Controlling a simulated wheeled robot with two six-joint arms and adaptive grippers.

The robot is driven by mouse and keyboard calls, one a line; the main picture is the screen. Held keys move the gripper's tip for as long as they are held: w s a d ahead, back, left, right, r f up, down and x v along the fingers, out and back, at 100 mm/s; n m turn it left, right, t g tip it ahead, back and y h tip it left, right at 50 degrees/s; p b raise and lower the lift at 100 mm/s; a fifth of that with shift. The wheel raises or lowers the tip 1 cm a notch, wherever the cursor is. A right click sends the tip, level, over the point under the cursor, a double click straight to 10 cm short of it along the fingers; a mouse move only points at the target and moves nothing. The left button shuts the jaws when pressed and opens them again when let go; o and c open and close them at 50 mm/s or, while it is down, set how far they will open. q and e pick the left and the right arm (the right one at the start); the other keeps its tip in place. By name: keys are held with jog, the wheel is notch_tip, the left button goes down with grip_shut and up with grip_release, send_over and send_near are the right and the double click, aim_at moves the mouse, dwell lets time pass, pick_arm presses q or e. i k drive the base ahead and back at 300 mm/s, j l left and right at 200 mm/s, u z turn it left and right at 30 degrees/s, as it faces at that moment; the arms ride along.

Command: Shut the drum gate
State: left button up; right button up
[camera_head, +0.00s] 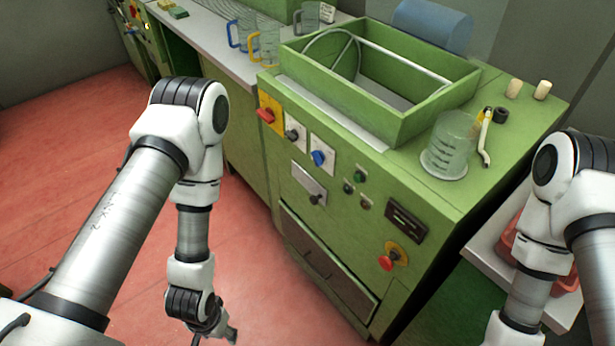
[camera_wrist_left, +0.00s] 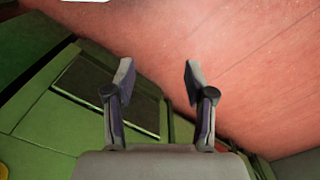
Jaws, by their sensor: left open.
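The green machine (camera_head: 330,225) has an open-topped box (camera_head: 335,95) with a ring and a rod inside. I cannot tell which part is the drum gate. The machine's front has a red knob on a yellow plate (camera_head: 267,115), a black knob (camera_head: 293,134), a blue knob (camera_head: 319,157), a lever plate (camera_head: 309,183) and a red button (camera_head: 386,262). A dark panel (camera_head: 325,262) sits low on the front and shows in the left wrist view (camera_wrist_left: 115,97). My left gripper (camera_wrist_left: 157,78) is open and empty, pointing down beside the machine over the floor. My right gripper is out of view.
Mugs (camera_head: 245,35) stand on the bench at the back left. A red tray (camera_head: 515,245) lies at right. The red floor (camera_head: 70,150) at left is clear.

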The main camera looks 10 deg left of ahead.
aim_at(319, 194)
jog(key=z, duration=0.25)
jog(key=i+j+z, duration=0.1)
jog(key=j+z, duration=0.2)
jog(key=z, duration=0.15)
jog(key=j+z, duration=0.3)
jog(key=z, duration=0.15)
jog(key=j+z, duration=0.35)
jog(key=z, duration=0.15)
jog(key=k+j+z, duration=0.1)
jog(key=j, duration=0.75)
jog(key=k+j+z, duration=0.15)
jog(key=j, duration=0.3)
jog(key=k+j, duration=0.15)
jog(key=j, duration=0.25)
jog(key=k+j+z, duration=0.15)
jog(key=j, duration=0.25)
jog(key=k+j, duration=0.1)
jog(key=j, duration=0.3)
jog(key=k+j+z, duration=0.15)
jog(key=j, duration=0.25)
jog(key=k+j, duration=0.15)
jog(key=j, duration=0.25)
jog(key=k+j, duration=0.15)
jog(key=k, duration=0.2)
jog(key=k+j, duration=0.15)
jog(key=k, duration=0.25)
jog(key=k+j, duration=0.15)
jog(key=k, duration=0.2)
jog(key=z, duration=0.05)
